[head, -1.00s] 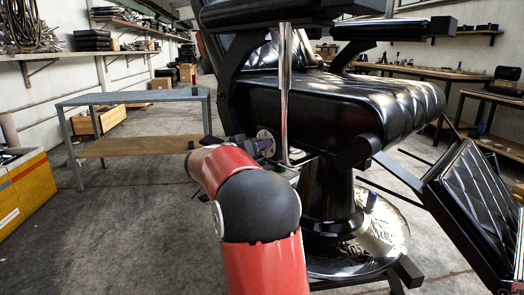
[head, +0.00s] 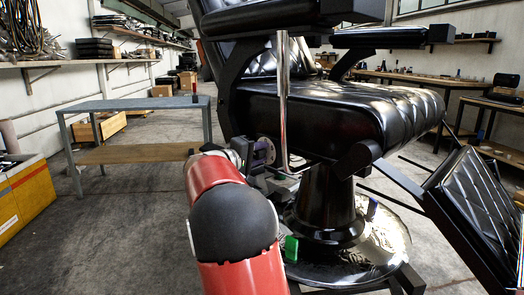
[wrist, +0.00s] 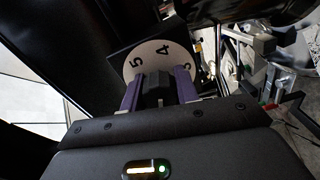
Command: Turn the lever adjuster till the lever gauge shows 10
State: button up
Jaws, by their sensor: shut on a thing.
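In the wrist view, a pale round dial (wrist: 150,58) marked 5, 4 and 3 sits just past the fingertips; I take it as the lever gauge. My gripper (wrist: 160,82) has its two purple fingers closed on a dark piece (wrist: 158,92), apparently the lever adjuster, in front of the dial. No pointer is clear, so the reading cannot be told. In the head view, my gripper (head: 250,152) is beside the seat's lower left side, by the upright chrome lever (head: 283,95). My wrist partly hides the adjuster there.
The black barber chair seat (head: 310,115) stands over its round chrome base (head: 365,245), with the footrest (head: 480,205) at right. A green block (head: 291,248) shows near the base. A grey table (head: 135,103) and yellow cabinet (head: 28,200) are at left.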

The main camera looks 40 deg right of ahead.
jog(key=n+p, duration=0.2)
jog(key=n, duration=0.1)
jog(key=shift+r+n, duration=0.1)
jog(key=shift+n, duration=0.3)
jog(key=n+p, duration=0.2)
jog(key=n, duration=0.1)
jog(key=shift+w+p, duration=0.1)
jog(key=shift+p, duration=0.2)
jog(key=n+p, duration=0.3)
jog(key=n, duration=0.1)
jog(key=shift+n+p, duration=0.45)
jog(key=shift+n, duration=0.05)
jog(key=shift+f, duration=0.2)
jog(key=o, duration=1)
jog(key=shift+c, duration=0.2)
